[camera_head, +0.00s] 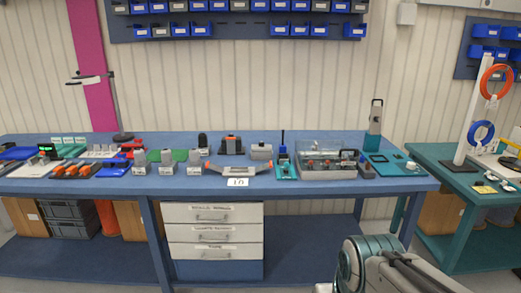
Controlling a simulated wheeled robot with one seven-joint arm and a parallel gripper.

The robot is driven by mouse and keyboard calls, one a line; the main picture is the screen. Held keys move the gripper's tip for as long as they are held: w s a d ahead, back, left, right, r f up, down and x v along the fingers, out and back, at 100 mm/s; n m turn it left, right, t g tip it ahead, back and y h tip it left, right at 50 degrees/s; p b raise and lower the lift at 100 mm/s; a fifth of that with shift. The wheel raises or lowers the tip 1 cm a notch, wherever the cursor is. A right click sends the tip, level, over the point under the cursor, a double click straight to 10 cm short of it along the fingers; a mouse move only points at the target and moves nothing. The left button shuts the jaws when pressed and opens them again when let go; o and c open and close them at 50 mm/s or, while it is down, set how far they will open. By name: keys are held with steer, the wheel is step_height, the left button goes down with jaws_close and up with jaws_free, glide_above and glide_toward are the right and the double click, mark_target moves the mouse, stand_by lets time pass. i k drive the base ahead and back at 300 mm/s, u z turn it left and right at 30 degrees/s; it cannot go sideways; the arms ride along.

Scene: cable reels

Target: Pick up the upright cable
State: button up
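An orange cable coil (486,84) hangs upright on a white post (465,125) at the far right. A blue cable coil (472,133) hangs upright below it on the same post. I cannot tell from the picture which of the two is meant. The post stands on the teal table (432,156) at the right. Part of my arm shows at the bottom right, well below and left of the coils. My gripper is not in view.
A long blue workbench (330,187) carries several tools, small devices and a clear-lidded case (330,150). A white drawer unit (212,230) stands under it. Another orange item (515,148) lies on the teal table's right edge. Floor shows between bench and table.

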mark_target(282, 148)
steer(key=i, duration=2.5)
